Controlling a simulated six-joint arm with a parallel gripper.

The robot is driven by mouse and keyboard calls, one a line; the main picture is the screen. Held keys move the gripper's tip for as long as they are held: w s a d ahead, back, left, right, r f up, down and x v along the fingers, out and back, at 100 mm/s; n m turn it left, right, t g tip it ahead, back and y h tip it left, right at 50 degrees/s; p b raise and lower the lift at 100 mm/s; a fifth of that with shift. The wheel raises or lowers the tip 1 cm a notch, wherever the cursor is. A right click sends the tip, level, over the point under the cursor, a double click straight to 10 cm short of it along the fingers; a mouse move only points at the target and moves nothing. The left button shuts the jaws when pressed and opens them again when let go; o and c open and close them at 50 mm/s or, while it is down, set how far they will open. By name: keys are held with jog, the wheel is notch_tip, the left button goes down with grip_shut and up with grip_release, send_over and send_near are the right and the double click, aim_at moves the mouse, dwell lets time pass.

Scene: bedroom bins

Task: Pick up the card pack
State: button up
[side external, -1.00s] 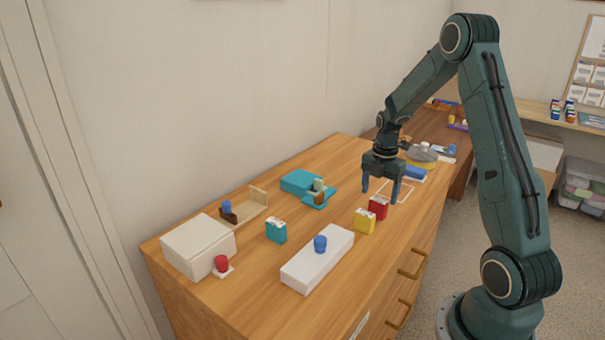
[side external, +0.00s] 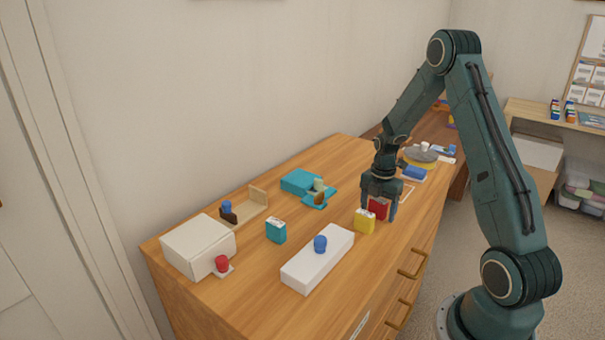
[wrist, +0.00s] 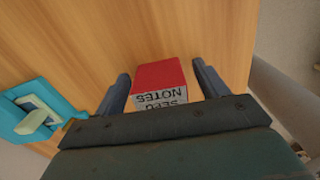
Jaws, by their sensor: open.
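My gripper (side external: 378,212) is open, low over the dresser top, with one finger on each side of a small red box (side external: 377,207). In the wrist view the red box (wrist: 160,76) sits between the two open fingers (wrist: 160,70). A gap shows on each side of it. Its pale face carries upside-down lettering that seems to include "NOTES". Similar small boxes, one yellow (side external: 365,221) and one teal (side external: 276,230), stand on the dresser nearby. I cannot tell from their markings which one is the card pack.
The yellow box stands close to my gripper's left finger.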

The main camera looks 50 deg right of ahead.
aim_at(379, 200)
dwell(0.4)
jog(key=c, duration=1.1)
jog(key=shift+r, duration=0.15)
notch_tip(379, 200, up, 20)
jog(key=shift+f, duration=0.15)
dwell(0.4)
